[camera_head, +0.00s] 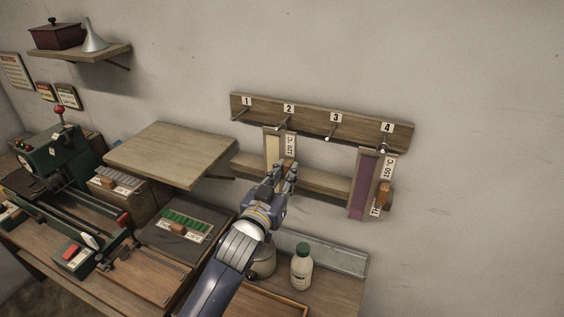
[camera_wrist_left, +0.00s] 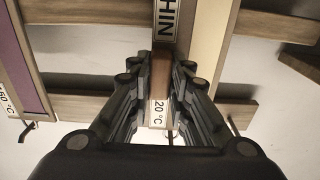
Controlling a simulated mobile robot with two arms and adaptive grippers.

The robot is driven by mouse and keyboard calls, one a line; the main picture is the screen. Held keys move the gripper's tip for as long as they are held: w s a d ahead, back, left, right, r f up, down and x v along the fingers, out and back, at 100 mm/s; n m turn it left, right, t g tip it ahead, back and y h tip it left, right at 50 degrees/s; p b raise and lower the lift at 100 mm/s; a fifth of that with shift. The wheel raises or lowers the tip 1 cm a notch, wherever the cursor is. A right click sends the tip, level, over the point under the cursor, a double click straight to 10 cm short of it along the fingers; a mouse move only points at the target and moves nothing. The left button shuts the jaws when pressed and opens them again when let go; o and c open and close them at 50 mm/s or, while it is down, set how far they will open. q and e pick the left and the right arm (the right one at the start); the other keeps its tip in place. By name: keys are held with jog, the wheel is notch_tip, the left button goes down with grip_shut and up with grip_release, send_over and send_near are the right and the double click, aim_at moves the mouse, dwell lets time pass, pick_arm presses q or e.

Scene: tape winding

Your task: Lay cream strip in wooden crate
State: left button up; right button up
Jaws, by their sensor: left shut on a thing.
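The cream strip (camera_head: 271,146) is on a board hanging from peg 2 of the wall rack, with a 120 °C label beside it. In the left wrist view the cream strip (camera_wrist_left: 207,42) runs along the right of the gripper. My left gripper (camera_head: 287,177) is shut on the small wooden block on the strip's board; the left wrist view shows its fingers (camera_wrist_left: 160,92) on either side of the labelled middle. The rim of what looks like the wooden crate (camera_head: 285,297) shows at the bottom of the head view, partly behind my left arm. My right gripper is not in view.
A purple strip (camera_head: 371,183) hangs from peg 4. The peg rail (camera_head: 312,121) and a lower rail are on the wall. A white bottle (camera_head: 301,267) stands on the bench near my arm. A raised wooden board (camera_head: 170,152) and green machine (camera_head: 58,155) are left.

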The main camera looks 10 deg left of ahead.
aim_at(286, 170)
pick_arm(q)
jog(key=shift+r+p, duration=0.4)
jog(key=shift+r, duration=0.25)
jog(key=shift+s, duration=0.15)
jog(key=shift+s+a+p, duration=0.15)
jog(key=shift+s+p, duration=0.25)
jog(key=shift+s, duration=0.25)
jog(key=shift+s+a+p, duration=0.15)
jog(key=shift+s+p, duration=0.2)
jog(key=shift+s, duration=0.3)
jog(key=shift+s+a+p, duration=0.2)
jog(key=shift+s+p, duration=0.1)
jog(key=shift+s, duration=0.6)
jog(key=shift+s+a+p, duration=0.15)
jog(key=shift+s+p, duration=0.15)
jog(key=shift+s, duration=0.55)
